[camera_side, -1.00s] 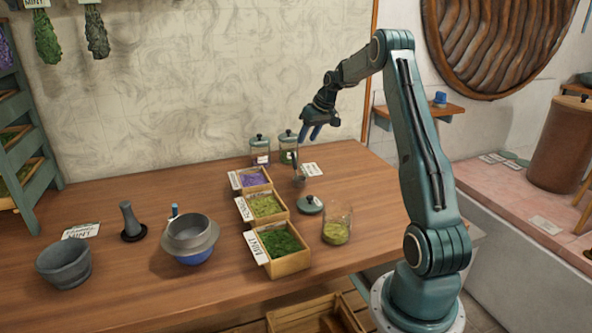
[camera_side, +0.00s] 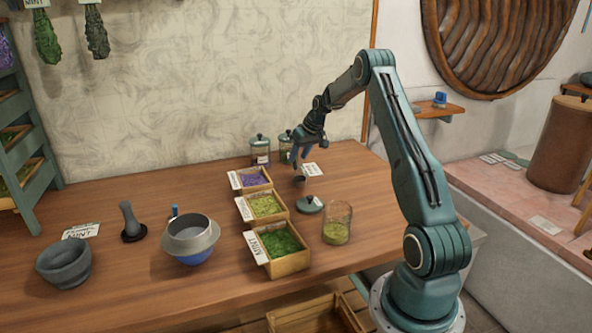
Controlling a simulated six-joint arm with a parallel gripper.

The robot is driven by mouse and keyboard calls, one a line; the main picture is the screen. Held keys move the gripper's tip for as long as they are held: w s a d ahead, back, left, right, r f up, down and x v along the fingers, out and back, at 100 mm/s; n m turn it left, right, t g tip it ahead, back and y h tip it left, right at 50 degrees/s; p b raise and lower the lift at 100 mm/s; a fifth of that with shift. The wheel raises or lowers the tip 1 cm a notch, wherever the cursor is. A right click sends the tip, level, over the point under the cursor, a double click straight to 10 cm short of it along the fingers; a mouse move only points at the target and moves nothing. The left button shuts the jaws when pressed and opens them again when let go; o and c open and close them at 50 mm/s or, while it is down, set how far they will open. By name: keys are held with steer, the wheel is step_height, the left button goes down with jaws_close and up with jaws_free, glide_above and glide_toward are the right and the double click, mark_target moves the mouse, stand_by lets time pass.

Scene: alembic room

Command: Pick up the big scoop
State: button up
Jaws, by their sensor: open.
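Boxes of purple (camera_side: 253,180), light green (camera_side: 265,205) and dark green herbs (camera_side: 278,243) stand in a row left of the scoop. Lidded jars (camera_side: 260,150) are behind. A lid (camera_side: 310,204) and glass jar (camera_side: 337,223) stand in front. The table's left holds a mortar (camera_side: 63,262).

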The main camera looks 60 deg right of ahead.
mark_target(295, 163)
steer(key=shift+x, duration=2.25)
jaws_close()
